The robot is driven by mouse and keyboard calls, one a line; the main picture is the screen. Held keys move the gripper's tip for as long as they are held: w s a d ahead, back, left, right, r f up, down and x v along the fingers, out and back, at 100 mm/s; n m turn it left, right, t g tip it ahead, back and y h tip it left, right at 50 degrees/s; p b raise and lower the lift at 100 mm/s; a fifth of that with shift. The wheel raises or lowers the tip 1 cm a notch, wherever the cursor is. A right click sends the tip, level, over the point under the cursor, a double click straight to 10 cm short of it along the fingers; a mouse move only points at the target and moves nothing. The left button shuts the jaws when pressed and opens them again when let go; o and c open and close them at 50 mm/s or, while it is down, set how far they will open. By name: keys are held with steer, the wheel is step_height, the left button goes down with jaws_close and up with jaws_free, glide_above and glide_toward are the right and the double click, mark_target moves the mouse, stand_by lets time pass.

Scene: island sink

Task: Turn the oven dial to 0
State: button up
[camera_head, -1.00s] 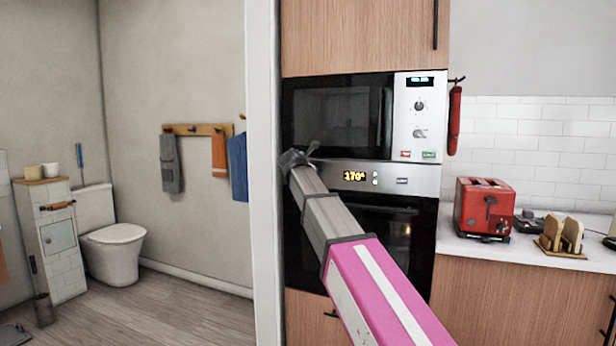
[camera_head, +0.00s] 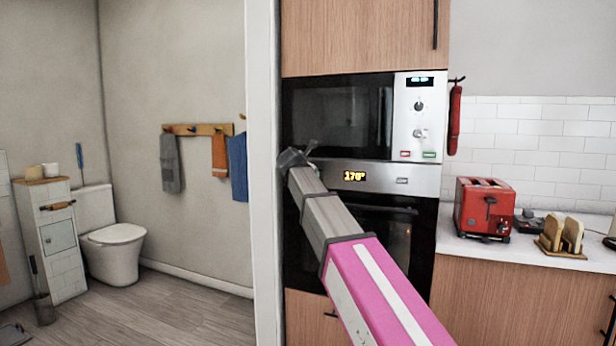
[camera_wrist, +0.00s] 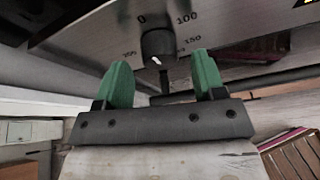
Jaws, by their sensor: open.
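The oven dial (camera_wrist: 157,43) is a dark round knob on the metal oven panel (camera_head: 430,178). In the wrist view it sits between and slightly beyond my green fingertips, with a small white mark at its lower edge, away from the printed 0 and 100. My gripper (camera_wrist: 160,66) is open around the dial's near side; I cannot tell whether either finger touches it. In the head view my gripper (camera_head: 298,154) is at the panel's left end, and the dial is hidden behind it. The oven display (camera_head: 355,176) reads about 170°.
A microwave (camera_head: 340,115) is directly above the oven panel, and the oven door handle (camera_head: 385,209) runs below it. A white wall edge (camera_head: 264,200) stands close to the left. A red toaster (camera_head: 484,208) is on the counter at right.

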steer(key=v, duration=0.9)
steer(key=shift+s, duration=0.4)
steer(key=shift+r, duration=0.1)
steer(key=s+d+f+m+g, duration=0.2)
steer(key=d+f+m, duration=0.3)
steer(key=f, duration=0.7)
steer(key=s+d+f+m+g+y, duration=0.1)
steer(key=d+f+m+g, duration=0.35)
steer(key=f, duration=0.75)
steer(key=s+d+f+m+g, duration=0.15)
steer(key=d+f+m, duration=0.4)
steer(key=f, duration=0.65)
steer(key=s+d+f+m+g+y, duration=0.1)
steer(key=s+d+f+m, duration=0.2)
steer(key=s+f+m, duration=0.2)
steer(key=s+d+f+m+g+y, duration=0.1)
steer(key=s+d+f+m, duration=0.3)
steer(key=s+f, duration=0.4)
steer(key=s+d+f+m+g+y, duration=0.1)
steer(key=s+d+f+m, duration=0.3)
steer(key=f, duration=0.6)
steer(key=shift+s+d+m+g, duration=0.2)
steer(key=shift+s+m+g, duration=0.75)
steer(key=shift+s, duration=0.3)
steer(key=shift+f, duration=0.1)
steer(key=shift+c, duration=0.3)
